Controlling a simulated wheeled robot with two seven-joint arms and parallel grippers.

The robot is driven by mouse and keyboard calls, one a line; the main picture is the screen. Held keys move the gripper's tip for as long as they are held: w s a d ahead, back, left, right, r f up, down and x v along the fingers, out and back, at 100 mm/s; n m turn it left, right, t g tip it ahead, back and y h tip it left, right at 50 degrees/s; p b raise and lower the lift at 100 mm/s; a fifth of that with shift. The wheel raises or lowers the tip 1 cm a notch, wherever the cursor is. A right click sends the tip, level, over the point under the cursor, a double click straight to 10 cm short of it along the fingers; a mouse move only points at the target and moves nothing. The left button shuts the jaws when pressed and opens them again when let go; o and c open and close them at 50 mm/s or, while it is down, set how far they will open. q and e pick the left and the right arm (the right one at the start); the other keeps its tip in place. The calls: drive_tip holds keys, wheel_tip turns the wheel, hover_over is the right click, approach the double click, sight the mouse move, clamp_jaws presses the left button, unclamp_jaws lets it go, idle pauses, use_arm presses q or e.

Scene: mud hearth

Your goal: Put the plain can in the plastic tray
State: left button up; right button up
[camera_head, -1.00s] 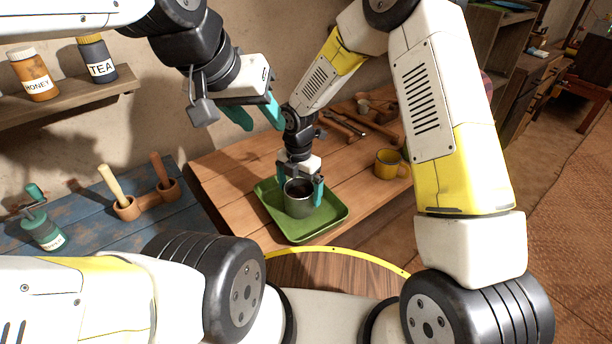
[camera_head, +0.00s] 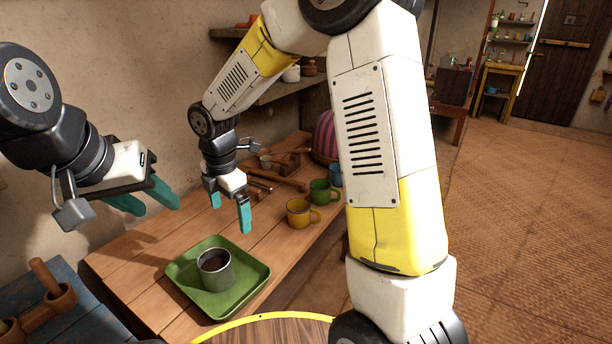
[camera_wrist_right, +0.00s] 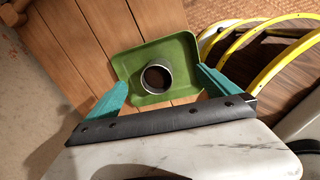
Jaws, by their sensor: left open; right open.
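The plain can (camera_head: 215,272) is a grey-green metal can with an open top and a dark inside. It stands upright in the green plastic tray (camera_head: 252,286) on the wooden table. In the right wrist view the can (camera_wrist_right: 157,79) also sits within the tray (camera_wrist_right: 186,50), between my fingers in the picture. My right gripper (camera_head: 230,212) is open and empty, above and behind the tray, apart from the can. My left gripper (camera_head: 150,203) is open and empty, up at the left, clear of the table.
A yellow mug (camera_head: 298,214) and a green mug (camera_head: 321,192) stand on the table to the right of the tray. Wooden tools (camera_head: 285,180) lie at the back. A blue table (camera_head: 30,310) with a wooden holder is at the lower left. Bare planks surround the tray.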

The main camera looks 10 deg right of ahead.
drive_tip(key=s+d+r+m+t, duration=0.2)
drive_tip(key=s+d+r+m, duration=0.5)
drive_tip(key=d+r+m, duration=0.5)
drive_tip(key=s+d+r+m+t+y, duration=0.1)
drive_tip(key=s+d+r+m, duration=0.1)
drive_tip(key=s+m, duration=0.3)
drive_tip(key=s+d+r+m+t+y, duration=0.1)
drive_tip(key=s+d+r+m+t, duration=0.1)
drive_tip(key=s+d+m, duration=0.2)
drive_tip(key=shift+s+d+r+m, duration=0.35)
drive_tip(key=shift+s+m, duration=0.35)
drive_tip(key=shift+m, duration=1)
